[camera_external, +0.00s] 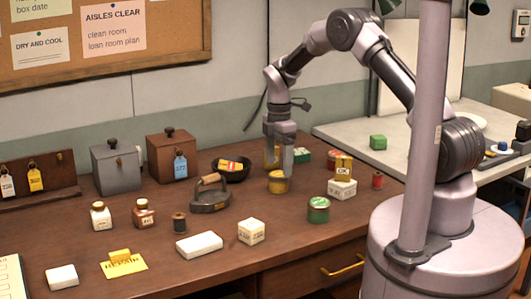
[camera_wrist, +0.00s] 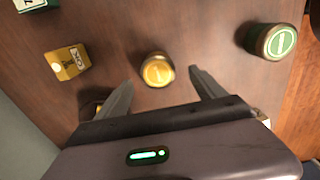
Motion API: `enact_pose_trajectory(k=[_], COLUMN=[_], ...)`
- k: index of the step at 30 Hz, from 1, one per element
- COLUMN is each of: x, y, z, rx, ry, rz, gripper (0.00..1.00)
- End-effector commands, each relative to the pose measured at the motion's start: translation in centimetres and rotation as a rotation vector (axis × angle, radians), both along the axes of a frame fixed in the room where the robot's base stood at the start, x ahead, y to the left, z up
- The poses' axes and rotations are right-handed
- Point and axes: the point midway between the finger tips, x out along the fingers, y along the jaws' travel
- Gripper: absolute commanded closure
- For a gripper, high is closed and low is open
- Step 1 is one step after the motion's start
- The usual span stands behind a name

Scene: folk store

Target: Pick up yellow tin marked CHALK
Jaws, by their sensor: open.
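A small round yellow tin (camera_external: 278,183) stands upright on the brown counter, just below my gripper (camera_external: 280,163). Its marking is too small to read. In the wrist view the yellow tin (camera_wrist: 157,70) lies just beyond and between the fingertips of my gripper (camera_wrist: 160,84). The fingers are apart with nothing between them, and the tin appears untouched.
A flat iron (camera_external: 210,197) and dark bowl (camera_external: 231,171) are left. A small red item (camera_external: 377,181) sits near the right edge.

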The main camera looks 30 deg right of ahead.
Motion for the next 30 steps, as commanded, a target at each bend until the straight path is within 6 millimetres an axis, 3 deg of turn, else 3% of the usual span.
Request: enact_pose_trajectory(k=[5,12,18,29,30], x=[0.0,0.3,0.3,0.3,0.3], y=[-0.1,-0.4,-0.3,-0.3,-0.3], z=[-1.7,-6.2,-6.2,-6.2,-6.2], rx=[0.0,0.001,0.001,0.001,0.001], ry=[0.0,0.001,0.0,0.0,-0.001], rz=[-0.001,-0.001,-0.001,-0.001,-0.001], gripper=[0.21,0.21,0.21,0.89,0.9])
